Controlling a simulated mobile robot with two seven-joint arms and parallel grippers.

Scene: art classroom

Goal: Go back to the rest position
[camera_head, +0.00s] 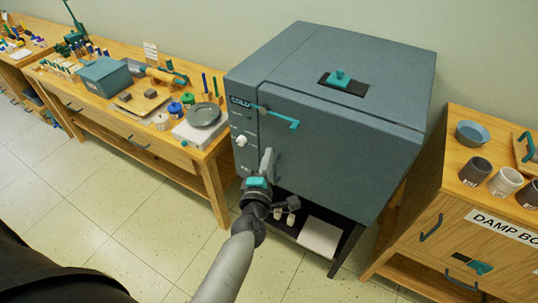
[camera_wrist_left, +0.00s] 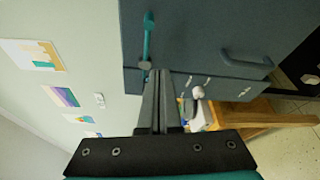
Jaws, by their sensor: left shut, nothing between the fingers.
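My left gripper (camera_head: 267,160) is in front of the grey kiln (camera_head: 335,150), with its fingers pointing at the kiln's front. In the left wrist view the two fingers of my left gripper (camera_wrist_left: 160,75) are together with nothing between them. The kiln's front looks closed and carries a teal latch handle (camera_head: 280,117), which also shows in the wrist view (camera_wrist_left: 148,38). I cannot tell whether the fingertips touch the kiln. My right gripper is out of view.
A wooden workbench (camera_head: 160,135) with tools, jars and a grey plate (camera_head: 203,115) stands left of the kiln. A wooden cabinet marked DAMP BO (camera_head: 440,225) with cups and a bowl (camera_head: 470,133) stands at right. The tiled floor (camera_head: 110,225) at front left is clear.

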